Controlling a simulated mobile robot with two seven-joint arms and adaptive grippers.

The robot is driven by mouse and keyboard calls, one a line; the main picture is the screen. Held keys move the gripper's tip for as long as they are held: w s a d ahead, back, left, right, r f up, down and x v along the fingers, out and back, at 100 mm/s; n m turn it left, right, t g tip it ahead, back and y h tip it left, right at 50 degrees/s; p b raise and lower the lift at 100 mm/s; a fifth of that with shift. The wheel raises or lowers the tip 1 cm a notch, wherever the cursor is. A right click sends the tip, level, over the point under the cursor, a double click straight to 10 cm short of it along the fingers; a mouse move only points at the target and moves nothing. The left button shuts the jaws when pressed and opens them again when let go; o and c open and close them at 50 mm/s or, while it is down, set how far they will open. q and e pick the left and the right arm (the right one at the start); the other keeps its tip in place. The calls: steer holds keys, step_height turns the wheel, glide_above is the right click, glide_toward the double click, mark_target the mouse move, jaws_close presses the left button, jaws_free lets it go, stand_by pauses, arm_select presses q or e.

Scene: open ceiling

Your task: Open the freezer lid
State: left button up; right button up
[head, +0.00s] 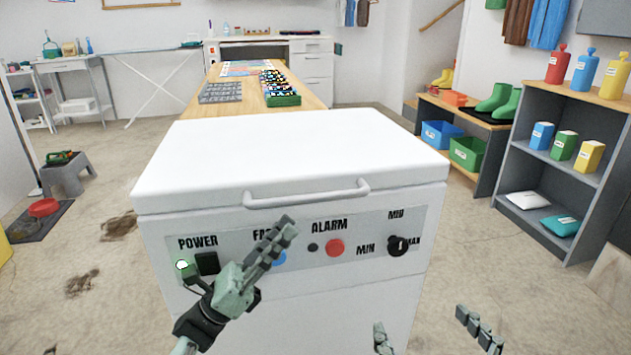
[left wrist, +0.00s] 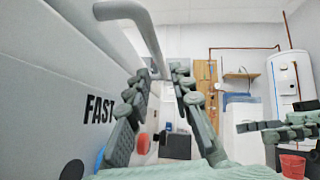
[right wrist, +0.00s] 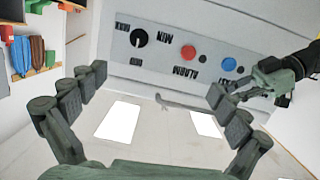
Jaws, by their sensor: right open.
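The white freezer (head: 290,300) stands in front of me with its lid (head: 285,150) shut. A white bar handle (head: 310,197) runs along the lid's front edge; it crosses the top of the left wrist view (left wrist: 150,40). My left gripper (head: 284,228) is just below the handle, in front of the control panel. Its fingers are partly apart in the left wrist view (left wrist: 163,75), with nothing clearly held between them. My right gripper (head: 430,335) is open and empty, low in front of the freezer's right side. The right wrist view shows its spread fingers (right wrist: 158,85).
A wooden table (head: 310,95) stands behind the freezer. A grey shelf (head: 545,180) stands at right, a stool (head: 68,172) at left. Floor shows on both sides.

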mark_target(312, 199)
arm_select(q)
steer(key=p+x, duration=0.1)
steer(key=x, duration=0.6)
steer(key=shift+w, duration=0.1)
steer(key=shift+w+d+r, duration=0.2)
steer(key=shift+d+r, duration=0.1)
steer(key=shift+r, duration=0.05)
arm_select(e)
steer(key=s+d+f+g+h, duration=0.1)
steer(key=d+f+g+h, duration=0.1)
steer(key=f, duration=0.4)
steer(key=shift+s+d+f+g, duration=0.2)
steer(key=shift+d+g, duration=0.5)
steer(key=shift+d, duration=0.55)
arm_select(q)
jaws_close()
arm_select(e)
steer(key=shift+r, duration=0.1)
